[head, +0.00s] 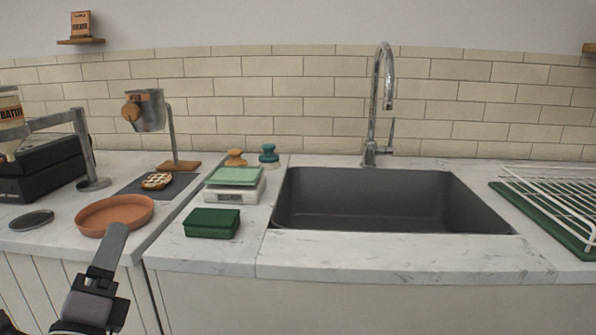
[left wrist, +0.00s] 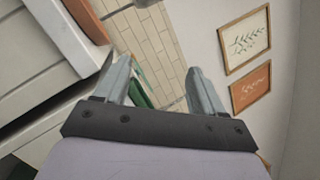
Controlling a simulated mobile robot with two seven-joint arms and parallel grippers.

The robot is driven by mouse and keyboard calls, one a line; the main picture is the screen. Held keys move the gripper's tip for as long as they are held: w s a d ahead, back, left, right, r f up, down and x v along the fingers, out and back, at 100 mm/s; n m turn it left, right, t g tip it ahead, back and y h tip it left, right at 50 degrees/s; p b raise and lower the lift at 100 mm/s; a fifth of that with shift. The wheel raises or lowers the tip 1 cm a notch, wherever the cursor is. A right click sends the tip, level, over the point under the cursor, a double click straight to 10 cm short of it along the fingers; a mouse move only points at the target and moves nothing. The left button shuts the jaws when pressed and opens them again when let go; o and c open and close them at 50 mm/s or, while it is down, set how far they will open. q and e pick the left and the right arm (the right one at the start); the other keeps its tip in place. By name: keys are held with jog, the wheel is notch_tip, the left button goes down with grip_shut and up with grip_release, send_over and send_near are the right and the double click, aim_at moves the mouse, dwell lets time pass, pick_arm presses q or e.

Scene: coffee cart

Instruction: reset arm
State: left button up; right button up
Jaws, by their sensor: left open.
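My left gripper (head: 112,245) comes in at the lower left of the head view, in front of the counter edge and just below an orange-brown round dish (head: 115,214). In the left wrist view its two fingers (left wrist: 155,85) are spread apart with nothing between them. Part of the left arm is cut off by the bottom of the head view. My right gripper does not show in either view.
A green box (head: 212,223) and a scale with a green tray (head: 235,186) stand left of the dark sink (head: 390,200). A tall faucet (head: 376,110) rises behind it. A drying rack (head: 560,200) is at right. The space before the sink is clear.

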pick_arm(q)
jog(key=s+a+f+n+g+y, duration=0.1)
jog(key=s+f+n+g, duration=0.45)
jog(key=f+n, duration=0.4)
jog(key=s+a+f+n+g+y, duration=0.1)
jog(key=s+f+n+g, duration=0.4)
jog(key=f, duration=0.7)
jog(key=s+d+f+n+g+h, duration=0.25)
jog(key=s+f+n+g, duration=0.2)
jog(key=s, duration=0.25)
jog(key=s+d+f+n+g+h, duration=0.25)
jog(key=s+f+g, duration=0.2)
jog(key=s, duration=0.25)
jog(key=w+d+f+t+h, duration=0.1)
jog(key=w+d+f+t, duration=0.4)
jog(key=w+f+t, duration=0.25)
notch_tip(320, 180, up, 14)
jog(key=a+p, duration=0.1)
jog(key=p, duration=1.4)
jog(key=shift+s+a, duration=0.25)
jog(key=shift+f+m, duration=0.15)
jog(key=shift+m, duration=0.1)
